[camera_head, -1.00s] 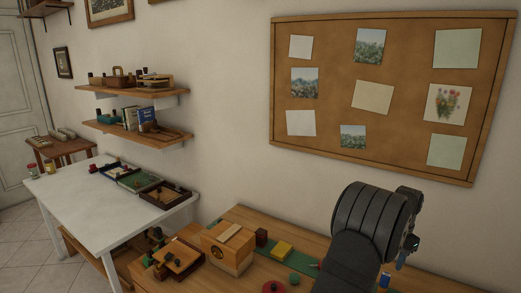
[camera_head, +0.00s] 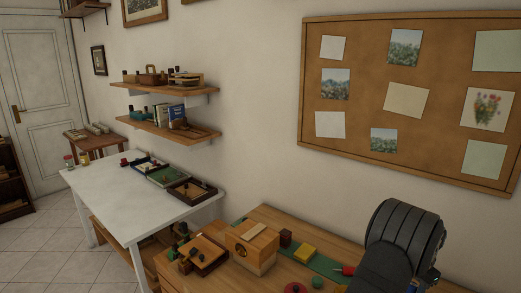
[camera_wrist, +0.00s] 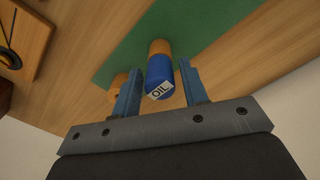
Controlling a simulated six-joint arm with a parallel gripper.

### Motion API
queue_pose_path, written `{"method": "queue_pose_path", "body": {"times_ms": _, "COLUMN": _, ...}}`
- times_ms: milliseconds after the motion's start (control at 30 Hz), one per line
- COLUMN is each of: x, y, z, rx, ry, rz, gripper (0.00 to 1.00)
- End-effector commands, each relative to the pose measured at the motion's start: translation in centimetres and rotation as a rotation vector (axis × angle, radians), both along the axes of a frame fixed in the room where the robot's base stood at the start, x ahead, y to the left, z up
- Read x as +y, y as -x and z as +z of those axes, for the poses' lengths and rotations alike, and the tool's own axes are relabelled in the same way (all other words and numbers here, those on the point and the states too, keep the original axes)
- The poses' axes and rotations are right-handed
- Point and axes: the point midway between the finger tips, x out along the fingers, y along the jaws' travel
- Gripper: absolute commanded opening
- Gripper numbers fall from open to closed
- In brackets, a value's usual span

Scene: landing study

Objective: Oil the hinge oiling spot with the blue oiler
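The blue oiler (camera_wrist: 159,80), with a white OIL label and an orange end, shows in the wrist view. It is between the two blue fingers of my gripper (camera_wrist: 160,67). A gap shows on each side of it, so the gripper is open and not closed on the oiler. In the head view my own arm hides the fingers and I cannot make out the oiler clearly. I cannot pick out the hinge oiling spot in either view.
A green mat (camera_wrist: 112,58) lies on the wooden bench. A wooden box (camera_head: 252,247), a yellow block (camera_head: 305,254), a dark red block (camera_head: 285,238) and a green ball (camera_head: 317,282) stand on the bench. An orange round piece (camera_wrist: 118,82) is close by the left finger. A white table (camera_head: 120,203) stands left.

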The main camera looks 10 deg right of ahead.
Motion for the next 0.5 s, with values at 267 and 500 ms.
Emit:
{"method": "queue_pose_path", "body": {"times_ms": 267, "x": 0.01, "y": 0.00, "z": -0.02, "rx": 0.000, "ry": 0.000, "rz": 0.000, "gripper": 0.26}}
{"method": "queue_pose_path", "body": {"times_ms": 500, "x": -0.01, "y": 0.00, "z": 0.04, "rx": 0.000, "ry": 0.000, "rz": 0.000, "gripper": 0.03}}
